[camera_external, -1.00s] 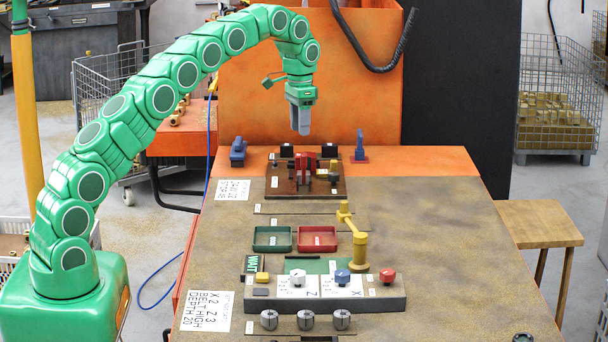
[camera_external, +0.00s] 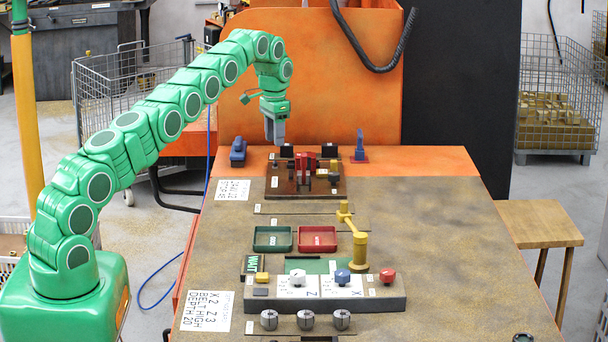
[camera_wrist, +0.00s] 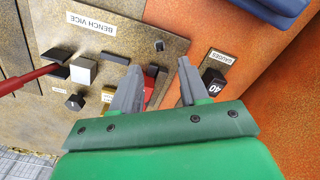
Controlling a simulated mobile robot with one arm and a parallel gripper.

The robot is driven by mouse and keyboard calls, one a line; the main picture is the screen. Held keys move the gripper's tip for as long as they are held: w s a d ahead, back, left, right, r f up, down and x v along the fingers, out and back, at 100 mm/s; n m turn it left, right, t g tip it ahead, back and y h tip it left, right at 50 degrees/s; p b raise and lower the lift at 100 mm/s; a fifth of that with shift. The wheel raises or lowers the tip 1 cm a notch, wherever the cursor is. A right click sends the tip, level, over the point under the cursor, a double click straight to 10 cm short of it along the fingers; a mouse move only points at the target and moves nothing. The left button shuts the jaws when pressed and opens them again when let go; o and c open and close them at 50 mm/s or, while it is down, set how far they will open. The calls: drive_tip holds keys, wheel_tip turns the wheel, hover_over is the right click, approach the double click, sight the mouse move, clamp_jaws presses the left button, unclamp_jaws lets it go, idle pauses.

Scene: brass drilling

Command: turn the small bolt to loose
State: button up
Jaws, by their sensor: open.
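The brown bench vice board (camera_external: 290,195) lies at the far end of the bench with a red vice (camera_external: 305,170) on it. It also shows in the wrist view (camera_wrist: 115,48), labelled BENCH VICE. A small dark square piece (camera_wrist: 159,46) sits near one corner of that board, and a dark round-topped knob (camera_wrist: 75,102) stands at its other end. I cannot tell which of these is the small bolt. My gripper (camera_external: 274,142) hangs fingers down above the back left of the board, touching nothing I can see. In the wrist view my gripper (camera_wrist: 160,66) is open and empty.
A black block marked 40 (camera_wrist: 213,78) by the GAUGES label is close to one finger. A blue piece (camera_external: 238,152) stands left of the board and another blue piece (camera_external: 360,146) right. Green (camera_external: 272,249) and red trays (camera_external: 317,249) lie nearer.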

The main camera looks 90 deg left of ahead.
sight(275, 164)
drive_tip(key=shift+f, duration=3.6)
clamp_jaws()
